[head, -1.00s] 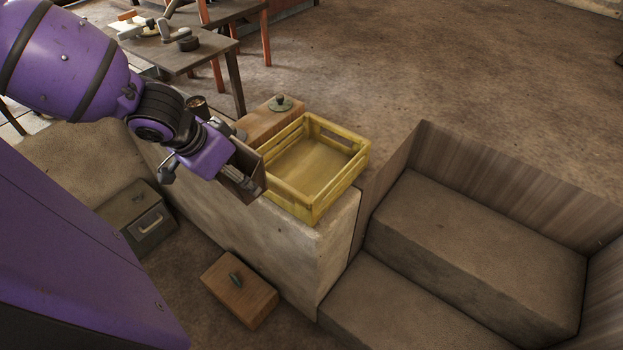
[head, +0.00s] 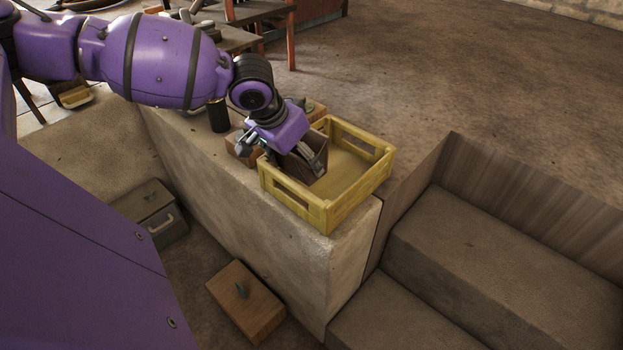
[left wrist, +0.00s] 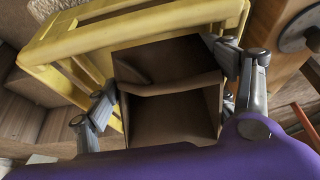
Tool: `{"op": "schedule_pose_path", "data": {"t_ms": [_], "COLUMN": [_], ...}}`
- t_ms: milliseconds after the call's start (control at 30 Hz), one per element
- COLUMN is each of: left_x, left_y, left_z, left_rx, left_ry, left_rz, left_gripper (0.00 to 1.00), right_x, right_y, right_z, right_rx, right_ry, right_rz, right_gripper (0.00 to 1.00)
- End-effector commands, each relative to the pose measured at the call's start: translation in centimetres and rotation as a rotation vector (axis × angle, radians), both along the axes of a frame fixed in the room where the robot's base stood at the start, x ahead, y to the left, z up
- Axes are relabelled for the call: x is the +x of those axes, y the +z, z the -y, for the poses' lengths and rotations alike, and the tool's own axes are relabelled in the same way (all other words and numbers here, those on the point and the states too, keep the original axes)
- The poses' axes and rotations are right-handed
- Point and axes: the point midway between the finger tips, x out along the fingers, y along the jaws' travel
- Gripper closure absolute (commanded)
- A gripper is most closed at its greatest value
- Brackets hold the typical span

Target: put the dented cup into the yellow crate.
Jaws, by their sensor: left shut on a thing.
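My left gripper (head: 297,162) is shut on a brown, square-sided cup with a wavy, bent rim, the dented cup (head: 318,148). It holds the cup tilted over the left end of the yellow crate (head: 345,208). I cannot tell whether the cup's lower end is below the crate's rim. In the left wrist view the dented cup (left wrist: 165,120) sits between the two fingers (left wrist: 170,95), its opening showing, with the yellow crate (left wrist: 150,28) behind it. The crate's visible floor is bare; its left end is partly hidden. My right gripper is not in view.
The crate stands on a pale stone ledge (head: 290,240). A dark cylindrical cup (head: 218,115) and a wooden block with a knob (head: 315,110) are near it. A wooden box (head: 245,302) and a grey box (head: 150,212) lie below. Brown steps (head: 500,245) descend at right.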

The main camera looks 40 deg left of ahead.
Motion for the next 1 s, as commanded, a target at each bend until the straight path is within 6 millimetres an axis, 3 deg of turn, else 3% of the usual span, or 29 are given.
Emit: {"op": "schedule_pose_path", "data": {"t_ms": [200,367,567,867,900,1000], "left_x": [1.8,2.4,2.3,2.3,2.3,2.3], "left_y": [-2.2,-3.1,-5.9,-6.1,-6.1,-6.1], "left_z": [0.9,1.3,1.2,1.2,1.2,1.2], "left_rx": [0.001,-0.001,0.001,0.002,0.002,0.002], "left_ry": [0.000,-0.001,0.000,0.001,0.001,0.001], "left_rz": [0.004,0.004,0.002,0.002,0.002,0.002], "left_gripper": [0.53,0.53,0.53,0.53,0.20,0.06], "right_x": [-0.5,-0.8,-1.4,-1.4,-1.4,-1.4], "right_y": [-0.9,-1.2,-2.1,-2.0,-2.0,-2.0], "right_z": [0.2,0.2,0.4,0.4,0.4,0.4], "right_rx": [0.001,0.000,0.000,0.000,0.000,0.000], "right_ry": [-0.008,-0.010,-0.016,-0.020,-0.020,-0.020], "right_rz": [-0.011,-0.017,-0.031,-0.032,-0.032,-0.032], "right_gripper": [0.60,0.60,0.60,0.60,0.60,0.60]}}
